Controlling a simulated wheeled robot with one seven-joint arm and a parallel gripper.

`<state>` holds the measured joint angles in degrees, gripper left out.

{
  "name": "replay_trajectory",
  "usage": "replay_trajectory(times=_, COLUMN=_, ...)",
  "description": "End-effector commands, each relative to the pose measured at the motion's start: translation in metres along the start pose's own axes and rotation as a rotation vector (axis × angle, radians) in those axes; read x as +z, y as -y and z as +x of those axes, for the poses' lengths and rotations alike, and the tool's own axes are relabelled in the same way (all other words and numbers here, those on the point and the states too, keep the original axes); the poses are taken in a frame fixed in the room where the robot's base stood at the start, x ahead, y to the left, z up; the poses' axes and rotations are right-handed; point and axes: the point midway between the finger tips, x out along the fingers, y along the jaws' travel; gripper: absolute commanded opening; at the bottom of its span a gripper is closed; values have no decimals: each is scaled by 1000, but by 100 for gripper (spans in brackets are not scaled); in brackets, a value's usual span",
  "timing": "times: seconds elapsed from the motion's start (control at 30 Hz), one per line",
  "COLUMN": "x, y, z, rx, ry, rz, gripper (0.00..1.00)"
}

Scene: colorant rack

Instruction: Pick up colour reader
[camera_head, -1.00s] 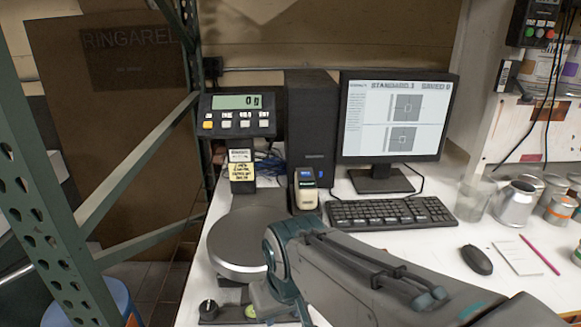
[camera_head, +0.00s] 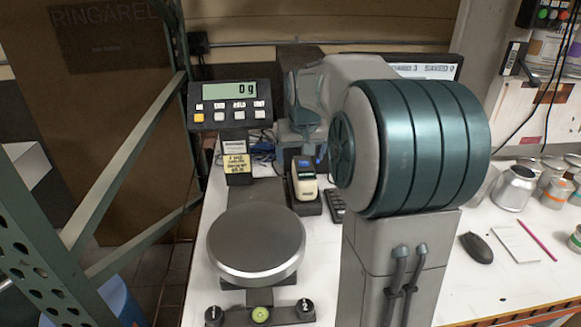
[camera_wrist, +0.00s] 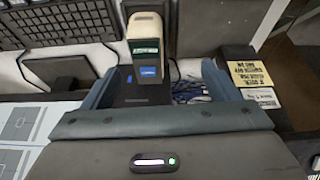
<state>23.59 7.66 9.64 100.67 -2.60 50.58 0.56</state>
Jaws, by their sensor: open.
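The colour reader (camera_head: 305,186) is a small cream handheld device with a dark upper part and a blue label. It stands in a dark holder (camera_head: 306,205) behind the round scale plate. In the wrist view the reader (camera_wrist: 146,28) shows at top centre, its labelled end towards my gripper. My gripper (camera_head: 302,140) is above and behind the reader in the head view, partly hidden by my own arm. In the wrist view my gripper (camera_wrist: 160,75) has its two fingers apart, one on each side of the reader's line. No grip on the reader shows.
The scale plate (camera_head: 256,243) and its display (camera_head: 229,104) stand left of the reader. The keyboard (camera_wrist: 62,20) lies close by. My arm hides most of the monitor (camera_head: 425,68). The mouse (camera_head: 476,247), notepad and several cans are at right. A green rack post stands at left.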

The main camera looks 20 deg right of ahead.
Motion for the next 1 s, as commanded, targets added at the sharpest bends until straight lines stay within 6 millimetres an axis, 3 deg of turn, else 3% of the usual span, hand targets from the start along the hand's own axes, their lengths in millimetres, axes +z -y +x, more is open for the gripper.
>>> replay_trajectory(times=0.1, x=-26, y=-16, z=6, rx=0, ry=-11, rz=27, gripper=82)
replay_trajectory(times=0.27, x=-40, y=-26, z=12, rx=-1, ry=-21, rz=43, gripper=82)
replay_trajectory(times=0.7, x=-43, y=-26, z=85, rx=-2, ry=-20, rz=43, gripper=82)
replay_trajectory(times=1.0, x=-43, y=-27, z=108, rx=-2, ry=-19, rz=44, gripper=82)
